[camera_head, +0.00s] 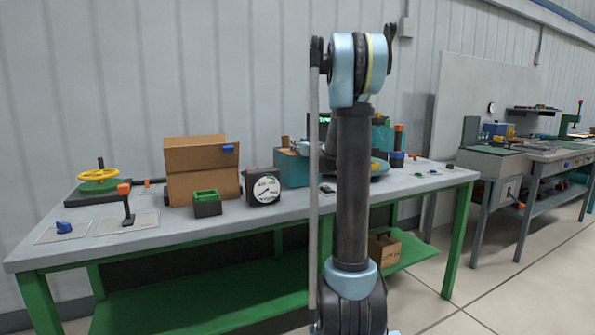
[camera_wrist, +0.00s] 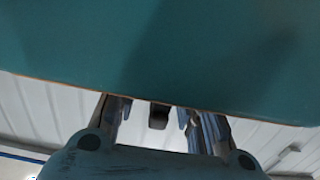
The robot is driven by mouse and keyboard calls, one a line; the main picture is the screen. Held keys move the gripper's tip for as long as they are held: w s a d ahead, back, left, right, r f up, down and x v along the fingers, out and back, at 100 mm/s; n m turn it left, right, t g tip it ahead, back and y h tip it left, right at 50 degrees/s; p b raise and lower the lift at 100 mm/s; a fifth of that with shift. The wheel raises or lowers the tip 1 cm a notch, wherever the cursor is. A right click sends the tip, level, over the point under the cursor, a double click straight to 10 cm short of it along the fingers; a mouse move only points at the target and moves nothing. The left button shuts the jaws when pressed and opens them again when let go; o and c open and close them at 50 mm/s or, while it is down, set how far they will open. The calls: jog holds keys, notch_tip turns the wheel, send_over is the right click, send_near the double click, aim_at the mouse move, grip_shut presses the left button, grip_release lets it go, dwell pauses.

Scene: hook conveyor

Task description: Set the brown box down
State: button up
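An open brown box (camera_head: 203,180) stands on the workbench at the left in the head view, with its back flap raised. A smaller brown box (camera_head: 384,252) sits on the bench's green lower shelf, partly behind my arm. My arm rises upright in the middle of the head view; I cannot make out my gripper there. In the wrist view my gripper (camera_wrist: 160,125) has its finger parts spread to both sides. A large teal surface (camera_wrist: 160,55) with a thin tan lower edge covers the upper part and hides the fingertips. I cannot tell what this surface is, or whether anything is held.
The workbench (camera_head: 250,222) also holds a yellow handwheel (camera_head: 98,175), a green-rimmed bin (camera_head: 207,203), a round gauge (camera_head: 263,187) and a teal case (camera_head: 291,168). Its front strip is mostly clear. More benches (camera_head: 540,152) stand at the right, with open floor before them.

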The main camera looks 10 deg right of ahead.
jog(key=shift+w+a, duration=0.15)
jog(key=shift+w, duration=0.15)
grip_shut()
